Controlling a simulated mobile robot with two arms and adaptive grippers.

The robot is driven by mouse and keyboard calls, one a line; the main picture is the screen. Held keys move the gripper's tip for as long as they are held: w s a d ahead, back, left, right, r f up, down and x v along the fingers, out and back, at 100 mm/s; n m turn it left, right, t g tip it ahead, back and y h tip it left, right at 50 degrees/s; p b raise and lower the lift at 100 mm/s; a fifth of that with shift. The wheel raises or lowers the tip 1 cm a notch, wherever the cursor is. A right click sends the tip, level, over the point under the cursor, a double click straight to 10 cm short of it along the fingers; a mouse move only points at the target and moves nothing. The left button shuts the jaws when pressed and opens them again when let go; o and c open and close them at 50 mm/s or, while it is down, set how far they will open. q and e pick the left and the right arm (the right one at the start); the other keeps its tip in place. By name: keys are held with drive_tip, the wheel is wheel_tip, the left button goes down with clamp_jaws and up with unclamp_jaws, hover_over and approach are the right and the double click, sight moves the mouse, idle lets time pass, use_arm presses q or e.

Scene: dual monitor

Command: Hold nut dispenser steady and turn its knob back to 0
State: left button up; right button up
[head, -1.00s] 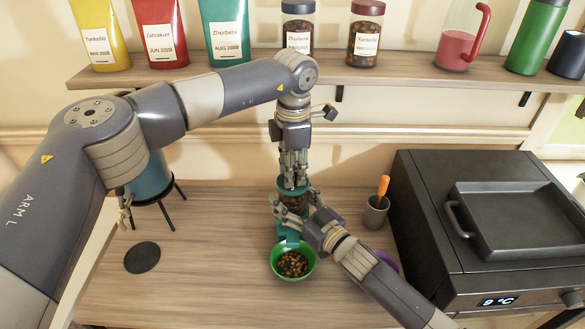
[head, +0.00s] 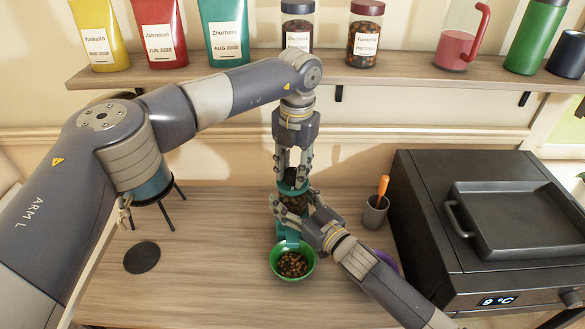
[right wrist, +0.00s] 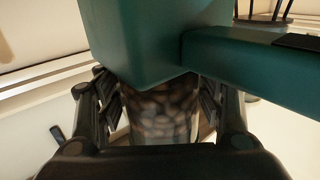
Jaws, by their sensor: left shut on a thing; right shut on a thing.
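The nut dispenser (head: 289,228) stands on the table, with a teal body, a clear section of nuts and a chute over a green bowl (head: 280,262). In the right wrist view its teal body (right wrist: 135,40) and clear nut section (right wrist: 160,115) are close up. My right gripper (head: 291,204) is shut on the clear section from the right, one finger on each side. My left gripper (head: 293,182) points straight down and is shut on the dark knob (head: 291,177) at the dispenser's top. The knob's scale cannot be read.
A grey cup (head: 374,214) with an orange-handled tool stands right of the dispenser, beside a black oven (head: 440,240). A purple item is partly hidden behind my right arm. A black disc (head: 142,257) lies at left. A shelf (head: 400,82) of bags and jars runs above.

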use_arm(q)
drive_tip(key=n, duration=0.3)
drive_tip(key=shift+w+n, duration=0.1)
drive_tip(key=shift+n, duration=0.3)
use_arm(e)
drive_tip(key=shift+a, duration=0.1)
use_arm(q)
drive_tip(key=shift+n, duration=1.9)
drive_tip(key=o, duration=1.1)
